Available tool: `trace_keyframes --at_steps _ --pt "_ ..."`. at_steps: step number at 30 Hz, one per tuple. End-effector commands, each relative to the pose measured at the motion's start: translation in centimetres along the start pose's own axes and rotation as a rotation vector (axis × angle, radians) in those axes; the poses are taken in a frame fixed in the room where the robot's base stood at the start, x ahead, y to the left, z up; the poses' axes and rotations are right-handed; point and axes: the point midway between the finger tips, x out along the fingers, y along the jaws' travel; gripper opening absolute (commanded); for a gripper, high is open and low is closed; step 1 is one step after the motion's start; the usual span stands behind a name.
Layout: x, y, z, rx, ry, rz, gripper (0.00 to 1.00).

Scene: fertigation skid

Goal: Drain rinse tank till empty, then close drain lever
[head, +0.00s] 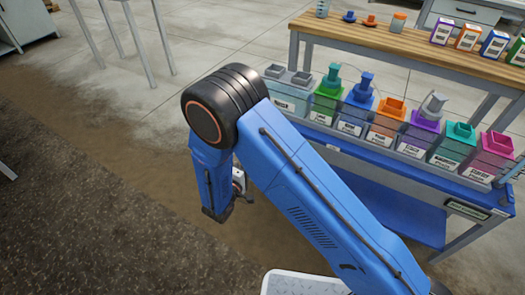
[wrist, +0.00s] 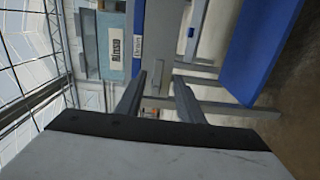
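My gripper (wrist: 159,77) shows in the wrist view with its two dark fingers apart and nothing between them. In that view, which is turned sideways, a pale blue tank with a label that seems to read "Rinse" (wrist: 115,45) is ahead of the fingers, up and to the left, apart from them. In the head view my blue arm hides most of the gripper. A row of clear tanks stands on the skid there; the leftmost, pale teal one (head: 284,99) may be the rinse tank, but its label is too small to read. I cannot make out the drain lever or the water level.
Several other tanks with coloured tops, such as an orange one (head: 386,119), fill the blue-framed skid. A wooden shelf (head: 400,45) with boxes and small cups runs behind them. A blue lower shelf (head: 390,205) is below. The floor left of the skid is open.

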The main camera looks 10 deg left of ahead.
Motion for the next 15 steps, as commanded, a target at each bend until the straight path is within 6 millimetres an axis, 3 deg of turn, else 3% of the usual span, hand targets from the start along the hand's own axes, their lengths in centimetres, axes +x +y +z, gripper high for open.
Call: trace_keyframes --at_steps 6,15 --pt "-3.7 0.0 -0.1 -0.001 0.002 -0.001 0.34" --pt "-5.7 0.0 0.0 -0.001 0.000 -0.001 0.34"
